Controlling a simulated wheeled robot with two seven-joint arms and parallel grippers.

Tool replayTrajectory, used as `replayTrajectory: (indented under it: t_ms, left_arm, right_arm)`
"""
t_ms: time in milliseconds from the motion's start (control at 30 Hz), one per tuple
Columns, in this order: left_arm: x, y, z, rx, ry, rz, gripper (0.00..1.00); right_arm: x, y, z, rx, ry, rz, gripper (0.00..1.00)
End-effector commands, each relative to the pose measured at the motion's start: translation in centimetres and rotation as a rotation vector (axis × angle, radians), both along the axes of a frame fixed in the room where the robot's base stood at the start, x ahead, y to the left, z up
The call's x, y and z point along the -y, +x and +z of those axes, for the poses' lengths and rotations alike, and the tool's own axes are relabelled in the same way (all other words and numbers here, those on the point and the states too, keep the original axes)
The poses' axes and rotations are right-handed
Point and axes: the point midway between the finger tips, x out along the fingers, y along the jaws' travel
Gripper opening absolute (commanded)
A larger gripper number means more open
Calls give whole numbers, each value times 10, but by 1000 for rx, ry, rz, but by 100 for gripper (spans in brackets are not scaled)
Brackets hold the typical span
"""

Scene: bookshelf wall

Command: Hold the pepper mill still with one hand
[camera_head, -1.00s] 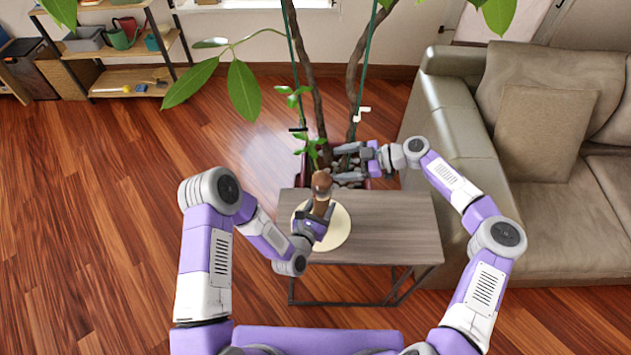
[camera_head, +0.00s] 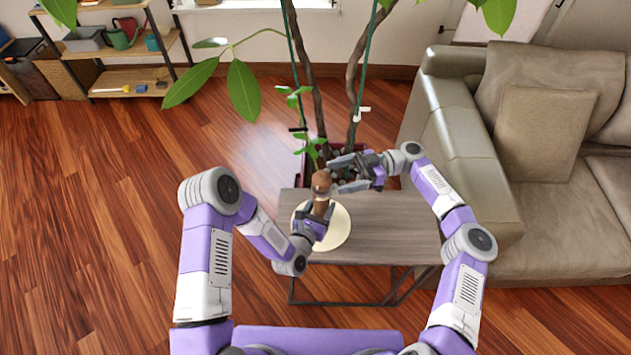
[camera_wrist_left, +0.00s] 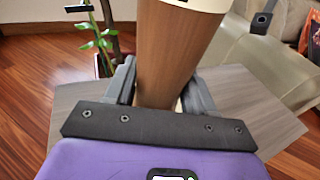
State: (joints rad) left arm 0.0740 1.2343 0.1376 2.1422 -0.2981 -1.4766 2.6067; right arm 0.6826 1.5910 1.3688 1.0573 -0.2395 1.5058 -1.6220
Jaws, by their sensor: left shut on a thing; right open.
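The brown wooden pepper mill (camera_head: 321,184) stands upright over a round cream mat (camera_head: 338,231) on the small table. My left gripper (camera_head: 319,212) is shut on the mill's lower body. In the left wrist view the mill's body (camera_wrist_left: 172,55) rises between the two fingers of my left gripper (camera_wrist_left: 160,90). My right gripper (camera_head: 343,174) is open, just right of the mill's top, its fingers pointing left toward it. The mill's base is hidden behind my left gripper.
The grey wooden table (camera_head: 400,225) has free room on its right side. A potted plant (camera_head: 314,150) stands directly behind it, with leaves hanging near my right gripper. A beige sofa (camera_head: 460,150) is on the right. A shelf (camera_head: 125,80) stands at the back left.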

Motion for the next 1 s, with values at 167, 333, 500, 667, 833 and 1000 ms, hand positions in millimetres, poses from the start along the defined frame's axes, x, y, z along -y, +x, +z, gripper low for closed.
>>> replayTrajectory:
  t_ms: [167,333,500,667,833,1000]
  left_arm:
    - [-1,-1,-4,-10,4,0,13]
    - [-1,-1,-4,-10,4,0,13]
    - [-1,-1,-4,-10,4,1,13]
    - [-1,-1,-4,-10,4,1,13]
    - [-1,-1,-4,-10,4,1,13]
    - [-1,-1,-4,-9,4,1,13]
  right_arm:
    - [-34,-13,0,0,2,3,81]
    - [-59,-21,-1,0,1,1,81]
    - [-70,-25,0,1,-1,-2,81]
    - [-72,-26,0,1,-1,-2,81]
    - [-72,-26,0,1,-1,-2,78]
    - [-72,-26,0,0,-1,-2,52]
